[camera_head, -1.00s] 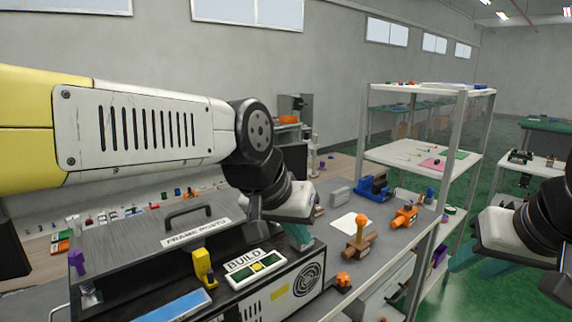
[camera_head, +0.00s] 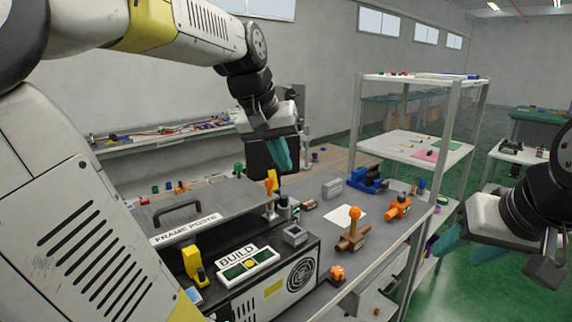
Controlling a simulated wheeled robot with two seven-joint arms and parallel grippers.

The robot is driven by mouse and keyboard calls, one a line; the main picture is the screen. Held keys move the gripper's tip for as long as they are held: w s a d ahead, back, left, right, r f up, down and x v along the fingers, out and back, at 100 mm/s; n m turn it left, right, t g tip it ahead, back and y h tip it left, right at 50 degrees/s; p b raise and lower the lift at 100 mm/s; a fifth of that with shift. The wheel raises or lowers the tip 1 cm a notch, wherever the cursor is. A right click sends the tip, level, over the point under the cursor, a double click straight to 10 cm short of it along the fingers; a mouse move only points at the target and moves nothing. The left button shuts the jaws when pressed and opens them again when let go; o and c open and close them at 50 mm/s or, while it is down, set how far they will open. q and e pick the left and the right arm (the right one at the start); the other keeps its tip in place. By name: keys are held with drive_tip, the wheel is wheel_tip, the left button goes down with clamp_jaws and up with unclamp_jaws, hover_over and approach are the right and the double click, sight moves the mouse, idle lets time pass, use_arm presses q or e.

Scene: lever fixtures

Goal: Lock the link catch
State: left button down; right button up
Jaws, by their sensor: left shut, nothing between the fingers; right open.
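A small upright yellow-orange lever (camera_head: 271,181) stands at the lid's right back corner, by a grey and black fitting (camera_head: 284,207). A larger yellow lever piece (camera_head: 193,264) stands at the box's front, left of the BUILD panel (camera_head: 248,265). I cannot tell which of these is the link catch. My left gripper (camera_head: 281,154) has teal fingers, shut and empty, pointing down above and behind the upright lever, apart from it. My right gripper (camera_head: 452,246) is open and empty at the right.
A brown block with an orange-knobbed lever (camera_head: 354,229), an orange fixture (camera_head: 398,207) and a blue fixture (camera_head: 368,180) sit on the bench to the right. A grey square block (camera_head: 295,235) is on the box. A tall shelf (camera_head: 415,145) stands behind. My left arm covers the left side.

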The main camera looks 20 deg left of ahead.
use_arm(q)
drive_tip(key=w+a+n+g+y, duration=0.1)
drive_tip(key=w+a+n, duration=0.1)
drive_tip(key=w+a, duration=0.5)
drive_tip(key=w+a+f+n+g+y, duration=0.1)
drive_tip(key=w+a, duration=0.6)
drive_tip(key=w, duration=0.8)
drive_tip(key=shift+w+n, duration=0.4)
drive_tip(key=shift+n, duration=0.1)
drive_tip(key=shift+f, duration=0.15)
wheel_tip(320, 180, down, 9)
drive_tip(key=s+d, duration=0.1)
drive_tip(key=shift+d+f, duration=0.15)
drive_tip(key=shift+s+y, duration=0.15)
drive_tip(key=shift+y, duration=0.15)
drive_tip(key=shift+s+d+r, duration=0.1)
drive_tip(key=shift+d+r, duration=0.1)
drive_tip(key=shift+s+d+r+y, duration=0.1)
drive_tip(key=shift+d+r+y, duration=0.1)
drive_tip(key=shift+y, duration=0.3)
